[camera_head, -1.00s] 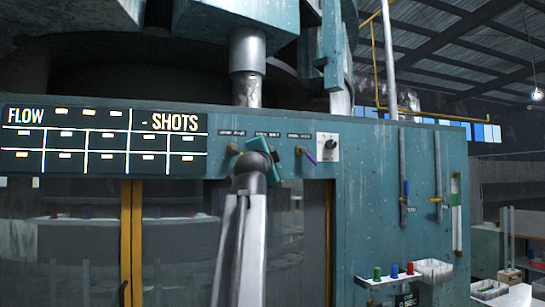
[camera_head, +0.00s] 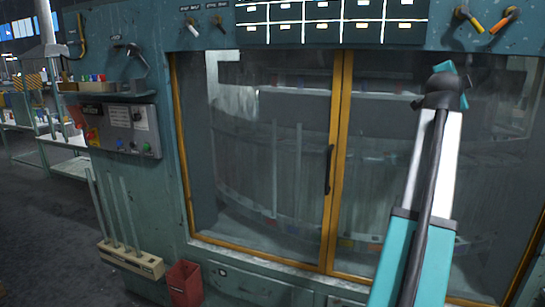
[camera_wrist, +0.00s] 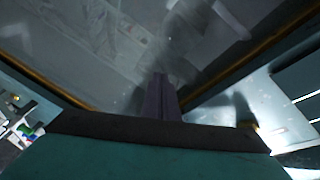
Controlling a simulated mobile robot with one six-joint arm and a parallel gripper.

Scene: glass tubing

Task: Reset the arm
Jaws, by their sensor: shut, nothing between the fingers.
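My gripper (camera_wrist: 161,97) shows in the wrist view as two dark fingers together, shut and empty, above a black and teal wrist body. In the head view my arm rises at the right, a teal and white link ending in a dark ball joint. A small teal part shows behind that joint, and the fingertips are hidden there. The arm is in front of the right glass door (camera_head: 393,180) of a teal machine. The wrist view faces glass and a yellow-brown frame edge close by; I cannot tell the exact gap.
A black door handle (camera_head: 329,170) is on the yellow-framed doors. Yellow and orange levers (camera_head: 485,20) are at upper right. A wooden rack (camera_head: 130,260) with upright tubes and a red bin (camera_head: 185,284) stand at lower left. Open floor (camera_head: 45,220) lies far left.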

